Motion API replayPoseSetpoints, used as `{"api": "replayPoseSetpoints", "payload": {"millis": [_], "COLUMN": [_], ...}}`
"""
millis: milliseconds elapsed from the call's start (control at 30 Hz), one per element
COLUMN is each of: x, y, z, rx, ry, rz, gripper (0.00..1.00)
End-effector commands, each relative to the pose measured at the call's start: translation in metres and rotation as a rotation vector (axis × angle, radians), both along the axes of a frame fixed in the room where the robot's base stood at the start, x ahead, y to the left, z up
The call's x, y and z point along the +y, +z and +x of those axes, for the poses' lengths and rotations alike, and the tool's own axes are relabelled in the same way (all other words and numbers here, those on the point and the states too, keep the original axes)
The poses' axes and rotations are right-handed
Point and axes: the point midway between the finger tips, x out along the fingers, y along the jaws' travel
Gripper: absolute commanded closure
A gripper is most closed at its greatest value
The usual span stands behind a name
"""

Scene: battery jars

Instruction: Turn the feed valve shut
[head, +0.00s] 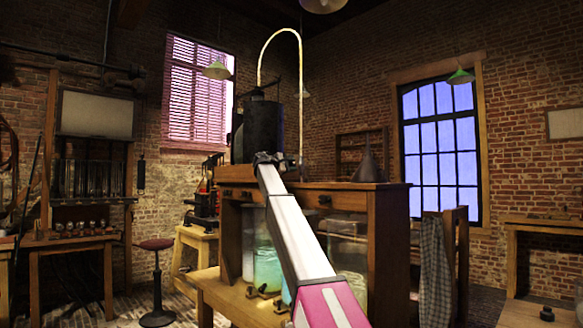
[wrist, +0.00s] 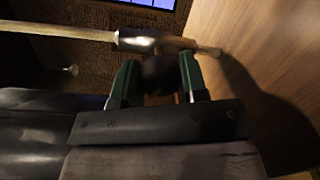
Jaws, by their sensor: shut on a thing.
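The feed valve shows in the wrist view as a dark rounded handle (wrist: 160,75) below a shiny metal fitting (wrist: 138,40) on a pale pipe (wrist: 60,32). My gripper (wrist: 159,67) has its two green fingers on either side of the handle and is shut on it. The handle's far side is hidden, and I cannot tell how far it is turned. In the head view my gripper (head: 268,158) is at the bench top, in front of the dark tank (head: 262,130). The valve cannot be made out there. The pale pipe (head: 300,110) arches over from the tank.
The wooden bench (head: 388,215) holds glass jars (head: 266,255) with greenish liquid below its top. A grey funnel (head: 369,168) stands on the top, right of my gripper. In the wrist view a wooden surface (wrist: 275,70) lies close on the right. A stool (head: 156,280) stands at left.

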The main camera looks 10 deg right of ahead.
Motion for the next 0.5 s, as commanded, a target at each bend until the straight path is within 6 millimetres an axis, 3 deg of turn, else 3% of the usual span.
{"api": "replayPoseSetpoints", "payload": {"millis": [500], "x": [0.0], "y": [-0.0028], "z": [-0.0017], "rx": [-0.394], "ry": [-0.002], "rz": [0.293], "gripper": [0.84]}}
